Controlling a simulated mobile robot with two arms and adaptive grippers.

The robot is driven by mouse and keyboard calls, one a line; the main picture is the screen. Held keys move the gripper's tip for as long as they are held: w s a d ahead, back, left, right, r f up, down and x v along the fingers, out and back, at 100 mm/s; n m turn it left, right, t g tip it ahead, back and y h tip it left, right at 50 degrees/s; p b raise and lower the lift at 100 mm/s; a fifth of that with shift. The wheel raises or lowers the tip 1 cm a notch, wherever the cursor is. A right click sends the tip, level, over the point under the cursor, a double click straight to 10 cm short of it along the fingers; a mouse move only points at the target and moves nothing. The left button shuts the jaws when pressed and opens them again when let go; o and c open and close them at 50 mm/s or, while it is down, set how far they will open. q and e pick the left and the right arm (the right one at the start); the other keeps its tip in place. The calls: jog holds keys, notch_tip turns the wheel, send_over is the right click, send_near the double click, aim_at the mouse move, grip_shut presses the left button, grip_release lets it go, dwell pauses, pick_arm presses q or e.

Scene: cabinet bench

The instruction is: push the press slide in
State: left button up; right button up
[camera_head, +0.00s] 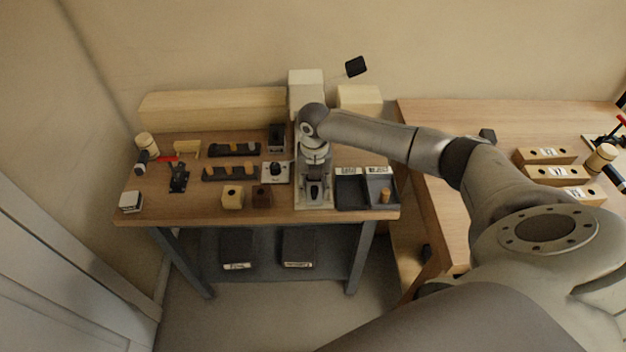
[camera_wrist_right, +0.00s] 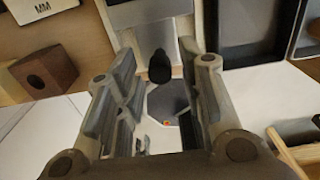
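The press (camera_head: 306,88) is a pale upright unit at the back of the left bench, largely hidden behind my right arm. In the right wrist view, a pale metal slide face (camera_wrist_right: 143,38) carries a black rounded knob (camera_wrist_right: 160,68). My right gripper (camera_head: 314,188) points down over the press's pale base. Its two fingers (camera_wrist_right: 160,85) are apart, with the knob beyond and between them. I see no finger touching the knob. A dark plate (camera_wrist_right: 172,104) with a small orange dot lies between the fingers. My left gripper is not in view.
Black bins (camera_head: 350,192) stand right of the press. A light wooden block (camera_head: 232,197) and a dark brown block (camera_head: 262,196) stand to its left. Dark racks (camera_head: 230,173) and small tools fill the bench's left side. Another bench (camera_head: 450,125) stands right.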

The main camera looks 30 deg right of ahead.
jog(key=c, duration=0.7)
jog(key=shift+w, duration=0.1)
jog(key=shift+w+d+b, duration=0.45)
jog(key=shift+w, duration=0.25)
jog(key=shift+w+d+b, duration=0.4)
jog(key=shift+w+d, duration=0.05)
jog(key=shift+w, duration=0.2)
jog(key=shift+w+d, duration=0.1)
jog(key=shift+w, duration=0.1)
jog(key=shift+w+d+t+b, duration=0.35)
jog(key=shift+w+d, duration=0.2)
jog(key=shift+w, duration=0.3)
jog(key=shift+w+d+h, duration=0.3)
jog(key=shift+w, duration=0.2)
jog(key=shift+t, duration=0.25)
